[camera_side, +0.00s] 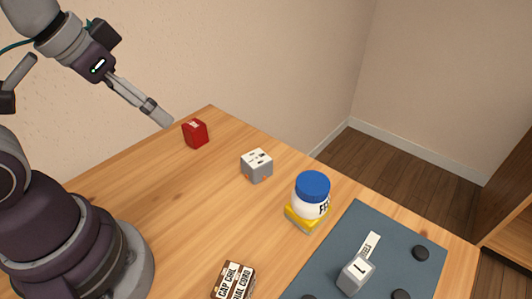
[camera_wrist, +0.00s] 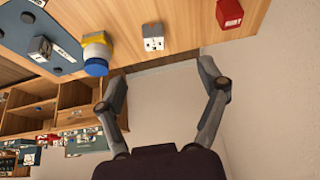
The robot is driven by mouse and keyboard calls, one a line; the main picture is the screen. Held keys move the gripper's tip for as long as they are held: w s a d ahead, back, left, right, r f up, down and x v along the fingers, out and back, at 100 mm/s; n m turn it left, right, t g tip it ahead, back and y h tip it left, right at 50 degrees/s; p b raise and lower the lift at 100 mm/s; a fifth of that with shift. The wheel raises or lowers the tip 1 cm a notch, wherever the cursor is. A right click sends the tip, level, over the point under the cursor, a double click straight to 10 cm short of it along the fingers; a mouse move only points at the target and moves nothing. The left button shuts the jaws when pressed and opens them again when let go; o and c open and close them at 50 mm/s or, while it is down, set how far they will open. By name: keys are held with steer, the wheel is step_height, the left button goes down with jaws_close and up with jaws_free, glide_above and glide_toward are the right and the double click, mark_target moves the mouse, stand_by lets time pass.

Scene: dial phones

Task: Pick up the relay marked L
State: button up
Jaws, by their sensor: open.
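A grey block (camera_side: 355,273) with a dark mark on a white face, like an L or a 1, sits on the blue-grey mat (camera_side: 343,232) at the lower right of the side view. A white label strip (camera_side: 371,244) is just behind it. The block also shows in the wrist view (camera_wrist: 41,48) at the upper left; its mark is too small to read there. My gripper (camera_side: 165,119) is high at the upper left of the side view, far from the block. In the wrist view its fingers (camera_wrist: 162,75) are spread, with nothing between them.
A blue-capped white jar (camera_side: 312,194) stands on a yellow block (camera_side: 300,219) beside the mat. A white-topped grey block (camera_side: 257,165) and a red block (camera_side: 195,133) stand farther back. A dark labelled box (camera_side: 234,281) is at the front. Round dark knobs (camera_side: 421,254) dot the mat.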

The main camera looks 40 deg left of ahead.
steer(key=shift+c, duration=0.9)
